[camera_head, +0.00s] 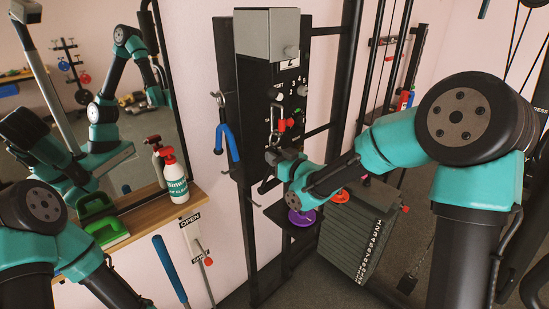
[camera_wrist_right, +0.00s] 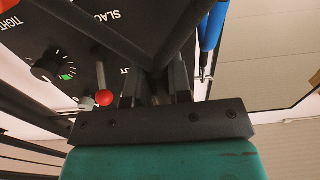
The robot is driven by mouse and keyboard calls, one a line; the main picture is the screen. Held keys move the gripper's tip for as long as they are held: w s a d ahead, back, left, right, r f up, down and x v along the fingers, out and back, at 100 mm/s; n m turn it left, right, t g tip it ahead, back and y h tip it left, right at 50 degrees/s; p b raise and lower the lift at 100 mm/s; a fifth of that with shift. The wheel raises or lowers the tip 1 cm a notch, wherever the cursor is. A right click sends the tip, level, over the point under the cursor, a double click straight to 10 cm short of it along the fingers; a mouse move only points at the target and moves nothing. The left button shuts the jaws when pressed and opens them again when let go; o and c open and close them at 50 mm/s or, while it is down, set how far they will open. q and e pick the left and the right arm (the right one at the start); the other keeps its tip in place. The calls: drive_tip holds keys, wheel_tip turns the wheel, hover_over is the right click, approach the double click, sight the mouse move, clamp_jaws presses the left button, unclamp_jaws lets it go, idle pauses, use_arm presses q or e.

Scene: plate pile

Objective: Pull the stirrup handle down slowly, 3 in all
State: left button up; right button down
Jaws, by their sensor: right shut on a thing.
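The stirrup handle (camera_wrist_right: 184,32) shows in the right wrist view as dark bars that meet in a V at my right gripper (camera_wrist_right: 157,88). The gripper's fingers are shut on it where the bars meet. In the head view my right gripper (camera_head: 274,156) is at the front of the black machine column (camera_head: 256,105), below its knobs. There the handle is mostly lost against the dark column. My left arm is at the lower left; its gripper is outside the frame.
A mirror stands behind the shelf. Purple (camera_head: 302,217) and orange discs lie below my right forearm, near a grey ribbed box (camera_head: 362,235).

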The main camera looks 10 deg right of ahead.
drive_tip(key=shift+r, duration=2.65)
drive_tip(key=shift+f, duration=0.1)
drive_tip(key=c, duration=1)
unclamp_jaws()
